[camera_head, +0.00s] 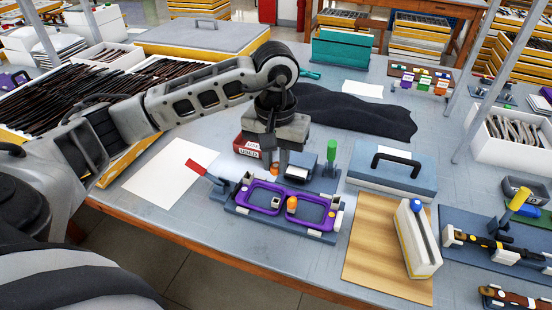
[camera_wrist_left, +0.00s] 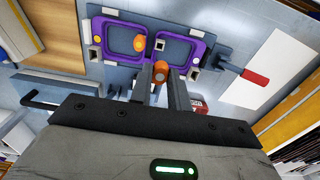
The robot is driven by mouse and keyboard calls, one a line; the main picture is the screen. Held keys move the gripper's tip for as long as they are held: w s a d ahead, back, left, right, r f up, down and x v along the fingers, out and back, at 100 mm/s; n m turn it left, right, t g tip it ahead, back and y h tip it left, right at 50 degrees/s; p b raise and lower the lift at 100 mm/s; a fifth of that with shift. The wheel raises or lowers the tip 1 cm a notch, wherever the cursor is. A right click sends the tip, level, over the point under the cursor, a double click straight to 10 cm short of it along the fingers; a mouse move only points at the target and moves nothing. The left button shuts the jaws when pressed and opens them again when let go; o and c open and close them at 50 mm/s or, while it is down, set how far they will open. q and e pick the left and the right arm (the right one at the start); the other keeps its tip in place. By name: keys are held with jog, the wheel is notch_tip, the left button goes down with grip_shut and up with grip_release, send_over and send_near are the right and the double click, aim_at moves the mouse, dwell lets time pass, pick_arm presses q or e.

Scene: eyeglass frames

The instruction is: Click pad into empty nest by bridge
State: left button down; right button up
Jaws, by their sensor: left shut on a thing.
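A purple eyeglass frame (camera_head: 262,184) lies in a blue-grey fixture (camera_head: 321,235); it also shows in the left wrist view (camera_wrist_left: 197,37). One orange pad (camera_head: 292,204) sits at the right side of the bridge, also visible in the wrist view (camera_wrist_left: 140,43). A pale, empty nest (camera_head: 275,203) is at the bridge's left side; it also shows in the wrist view (camera_wrist_left: 159,44). My left gripper (camera_head: 275,168) is shut on a second orange pad (camera_wrist_left: 160,70), held behind the frame's upper rim, apart from the nest. My right gripper is not in view.
A red-handled clamp (camera_head: 197,168) stands left of the fixture and a green-handled one (camera_head: 330,157) behind it. A red box marked USED (camera_head: 248,147) is close to my left gripper. White paper (camera_head: 165,176) lies left; a wooden board (camera_head: 372,250) lies right.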

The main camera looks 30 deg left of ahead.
aim_at(276, 177)
pick_arm(q)
jog(key=shift+f+b, duration=0.2)
jog(key=shift+b, duration=0.15)
notch_tip(276, 177, down, 4)
jog(key=b, duration=0.4)
jog(key=shift+f+b, duration=0.9)
jog(key=shift+f, duration=0.05)
jog(key=shift+f+b, duration=0.3)
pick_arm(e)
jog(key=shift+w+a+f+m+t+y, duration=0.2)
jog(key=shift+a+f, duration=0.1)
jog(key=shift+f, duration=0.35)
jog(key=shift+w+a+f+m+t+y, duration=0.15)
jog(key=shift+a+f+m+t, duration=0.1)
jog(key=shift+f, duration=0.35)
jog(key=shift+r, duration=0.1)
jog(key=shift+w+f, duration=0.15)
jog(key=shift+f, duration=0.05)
pick_arm(q)
jog(key=shift+b, duration=0.7)
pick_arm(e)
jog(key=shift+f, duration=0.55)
pick_arm(q)
jog(key=shift+f+b, duration=1.25)
jog(key=shift+b, duration=0.05)
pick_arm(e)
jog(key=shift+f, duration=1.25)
